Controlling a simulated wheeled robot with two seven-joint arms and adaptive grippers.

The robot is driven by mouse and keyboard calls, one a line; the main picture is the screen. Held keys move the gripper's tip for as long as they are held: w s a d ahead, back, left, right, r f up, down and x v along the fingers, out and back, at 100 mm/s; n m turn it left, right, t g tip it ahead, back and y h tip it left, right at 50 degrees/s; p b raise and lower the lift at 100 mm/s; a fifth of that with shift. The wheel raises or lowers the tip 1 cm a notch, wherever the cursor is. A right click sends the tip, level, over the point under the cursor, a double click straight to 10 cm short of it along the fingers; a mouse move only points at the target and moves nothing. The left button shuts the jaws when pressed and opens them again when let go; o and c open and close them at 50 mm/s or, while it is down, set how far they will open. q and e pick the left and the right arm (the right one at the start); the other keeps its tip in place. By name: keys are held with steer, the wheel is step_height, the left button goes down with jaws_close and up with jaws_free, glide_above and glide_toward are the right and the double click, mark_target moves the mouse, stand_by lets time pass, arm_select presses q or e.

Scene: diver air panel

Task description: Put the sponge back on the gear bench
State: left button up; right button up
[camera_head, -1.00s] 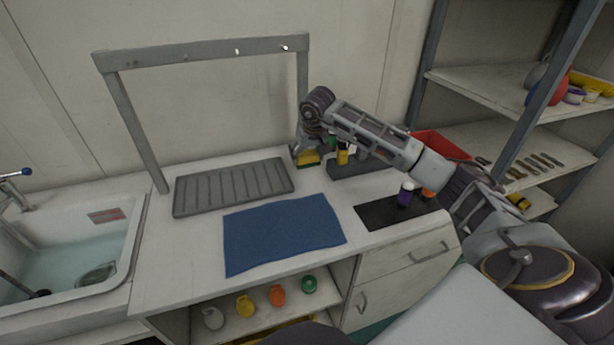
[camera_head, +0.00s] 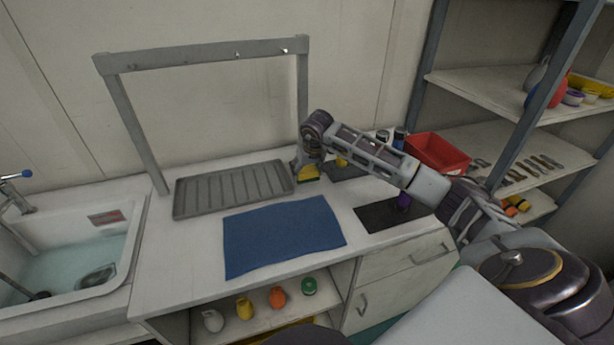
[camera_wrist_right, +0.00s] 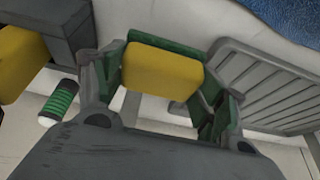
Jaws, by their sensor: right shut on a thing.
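The sponge (camera_head: 308,174), yellow with a green layer, is between the fingers of my right gripper (camera_head: 307,167), just right of the grey ribbed tray. In the right wrist view the yellow sponge (camera_wrist_right: 160,70) sits between the green-padded fingers of the right gripper (camera_wrist_right: 163,86), which is shut on it. The gear bench (camera_head: 185,250) is the white counter below. The sponge is low over the bench top; I cannot tell whether it touches. My left gripper is not in view.
The ribbed tray (camera_head: 235,192) lies left of the sponge, and a blue cloth (camera_head: 285,235) in front. A dark grey caddy (camera_head: 345,173) with a yellow item stands close on the right. My arm partly covers a black mat (camera_head: 375,217). A red bin (camera_head: 440,150) is further right.

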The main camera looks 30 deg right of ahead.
step_height(320, 180, down, 2)
steer(key=shift+f, duration=0.2)
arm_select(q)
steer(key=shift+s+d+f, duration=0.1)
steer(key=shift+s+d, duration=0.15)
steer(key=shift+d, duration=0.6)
arm_select(e)
steer(key=shift+f, duration=0.15)
steer(key=o, duration=0.9)
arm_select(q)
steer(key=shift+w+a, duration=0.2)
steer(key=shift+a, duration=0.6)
